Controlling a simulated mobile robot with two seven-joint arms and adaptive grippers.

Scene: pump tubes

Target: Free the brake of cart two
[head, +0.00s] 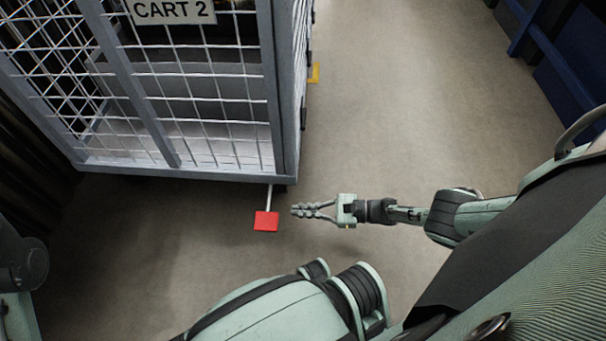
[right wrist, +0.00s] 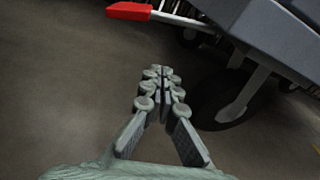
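Cart two (head: 270,110) is a grey wire-mesh cage with a "CART 2" sign (head: 172,10) at the upper left of the head view. Its brake is a red pedal (head: 266,221) on a thin metal lever (head: 270,196), sticking out low under the near right corner. The red pedal also shows at the top of the right wrist view (right wrist: 130,11). My right gripper (head: 294,210) is just right of the pedal in the head view, apart from it. Its fingertips (right wrist: 160,72) are together with nothing between them. My left gripper is out of view.
A dark wheel (right wrist: 228,100) under the cart is right of my fingers in the right wrist view. A yellow piece (head: 314,73) sits low along the cart's right side. Blue structures (head: 570,60) stand at the upper right. The floor between is clear.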

